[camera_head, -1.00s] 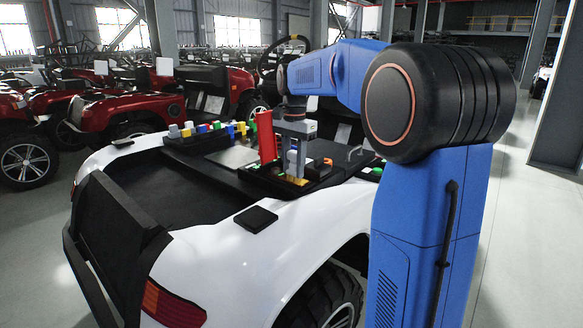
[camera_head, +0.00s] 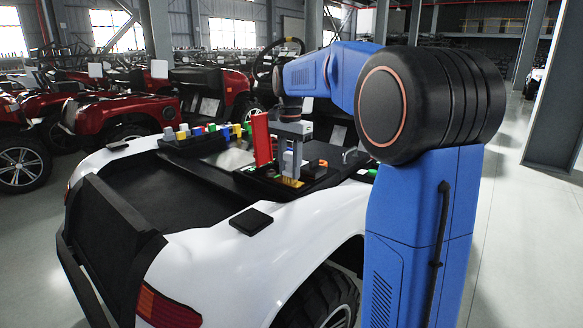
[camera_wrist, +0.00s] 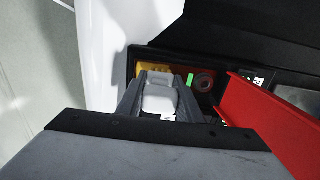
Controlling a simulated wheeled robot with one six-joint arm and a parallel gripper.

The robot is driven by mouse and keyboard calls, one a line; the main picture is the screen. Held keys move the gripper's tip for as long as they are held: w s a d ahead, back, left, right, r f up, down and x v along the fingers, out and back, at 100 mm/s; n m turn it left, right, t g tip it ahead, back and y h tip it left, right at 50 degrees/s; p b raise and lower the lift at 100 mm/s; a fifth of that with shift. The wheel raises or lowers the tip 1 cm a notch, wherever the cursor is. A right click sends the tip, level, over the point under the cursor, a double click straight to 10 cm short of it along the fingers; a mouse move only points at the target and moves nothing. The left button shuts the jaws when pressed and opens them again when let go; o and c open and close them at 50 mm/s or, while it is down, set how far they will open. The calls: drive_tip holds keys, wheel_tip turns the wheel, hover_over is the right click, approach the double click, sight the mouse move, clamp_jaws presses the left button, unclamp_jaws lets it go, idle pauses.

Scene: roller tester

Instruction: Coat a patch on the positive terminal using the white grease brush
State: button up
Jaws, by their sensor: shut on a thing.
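My gripper (camera_wrist: 160,92) is shut on a small white block-like piece, which I take to be the white grease brush (camera_wrist: 159,99). It also shows pale below my gripper (camera_head: 290,150) in the head view (camera_head: 288,163). The held piece is over the near end of a black tray on the white vehicle. A round grey ring-like part (camera_wrist: 205,82) sits just right of the fingers; I cannot tell if it is the positive terminal. I cannot tell whether the brush touches anything.
A red upright panel (camera_wrist: 268,112) stands close to the right of my gripper, also in the head view (camera_head: 262,139). A yellow piece (camera_wrist: 152,70) and a green strip (camera_wrist: 190,80) are close by. Several coloured pieces line the far tray (camera_head: 197,132). A black pad (camera_head: 251,221) lies on the white body.

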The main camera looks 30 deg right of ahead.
drive_tip(key=shift+a, duration=0.2)
drive_tip(key=shift+s+a, duration=0.3)
drive_tip(key=shift+a, duration=0.3)
drive_tip(key=shift+w+d+f, duration=0.1)
drive_tip(key=shift+w+d, duration=0.2)
drive_tip(key=shift+d, duration=0.45)
drive_tip(key=shift+w+d, duration=0.3)
drive_tip(key=shift+d, duration=0.45)
drive_tip(key=shift+r, duration=3.05)
